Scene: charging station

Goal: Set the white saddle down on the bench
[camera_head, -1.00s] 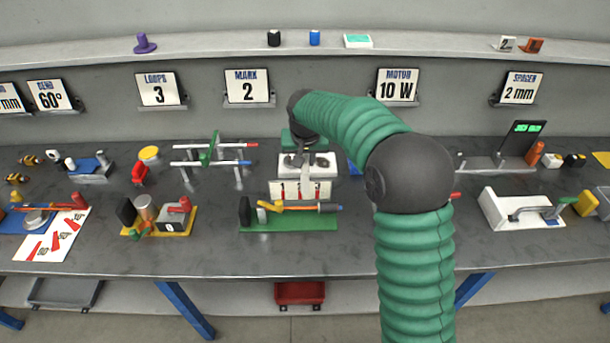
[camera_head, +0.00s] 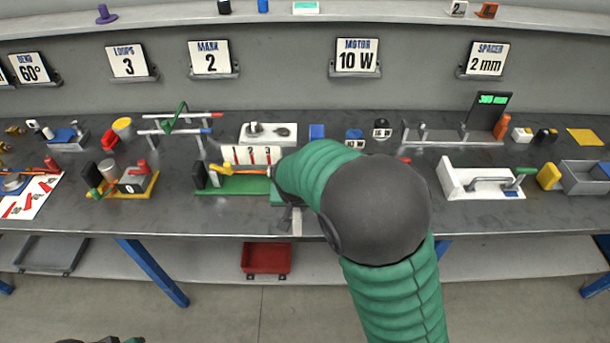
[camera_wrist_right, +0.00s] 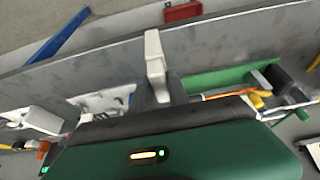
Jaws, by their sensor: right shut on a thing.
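The white saddle (camera_wrist_right: 154,50) is a small pale block standing out from my right gripper (camera_wrist_right: 158,88) in the right wrist view. The gripper is shut on it. In the head view the saddle (camera_head: 297,222) shows below my green sleeve, over the front part of the grey bench (camera_head: 190,217). My right gripper (camera_head: 287,216) is mostly hidden by my own wrist. I cannot tell whether the saddle touches the bench. A dark and green part of my left arm shows at the bottom left edge; its jaws cannot be made out.
A green fixture (camera_head: 235,185) with an orange-handled tool lies left of my right gripper. A white card with red marks (camera_head: 250,154) stands behind it. A white fixture (camera_head: 480,180) stands to the right. The bench front between the yellow-based fixture (camera_head: 124,187) and green fixture is clear.

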